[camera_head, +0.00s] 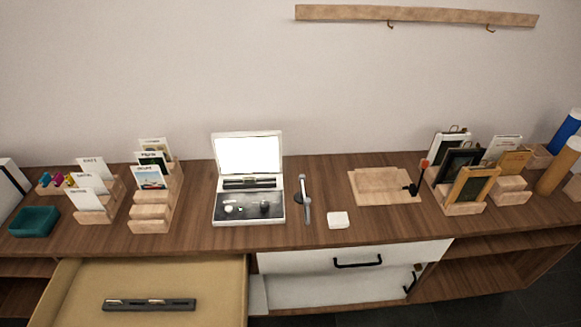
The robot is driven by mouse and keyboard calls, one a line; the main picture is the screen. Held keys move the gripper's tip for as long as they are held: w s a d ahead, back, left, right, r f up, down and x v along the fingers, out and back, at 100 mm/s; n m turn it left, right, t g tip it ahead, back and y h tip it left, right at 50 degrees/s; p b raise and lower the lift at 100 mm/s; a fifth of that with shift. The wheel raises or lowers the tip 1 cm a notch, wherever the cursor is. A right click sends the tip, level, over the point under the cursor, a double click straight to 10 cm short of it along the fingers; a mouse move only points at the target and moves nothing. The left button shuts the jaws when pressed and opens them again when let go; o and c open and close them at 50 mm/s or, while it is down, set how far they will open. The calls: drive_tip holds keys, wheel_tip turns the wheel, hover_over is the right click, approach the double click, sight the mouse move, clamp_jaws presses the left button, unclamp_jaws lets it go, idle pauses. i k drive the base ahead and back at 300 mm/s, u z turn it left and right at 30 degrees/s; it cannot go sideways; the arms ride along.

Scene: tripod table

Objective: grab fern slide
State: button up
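I cannot pick out a fern slide for certain. Several picture cards stand in a stepped wooden rack (150,212) left of centre; its front card (150,178) has a green and blue picture, and the labels are too small to read. Framed pieces stand in a wooden holder (464,208) at the right; the front one (472,186) has a wooden frame and dark green face. An open white case (248,209) with a bright lid panel sits at the centre. My gripper is not in view.
White cards stand in another rack (98,215) beside a teal tray (35,221). A slim grey stand (304,200), white square (338,220) and wooden board (383,186) lie right of the case. An open drawer (215,285) juts out at front left, holding a dark bar (150,305).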

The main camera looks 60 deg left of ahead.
sight(246, 179)
drive_tip(key=i, duration=0.95)
drive_tip(key=u, duration=1.65)
drive_tip(key=k, duration=0.2)
drive_tip(key=u, duration=2.7)
drive_tip(key=i, duration=1.7)
drive_tip(key=u, duration=0.25)
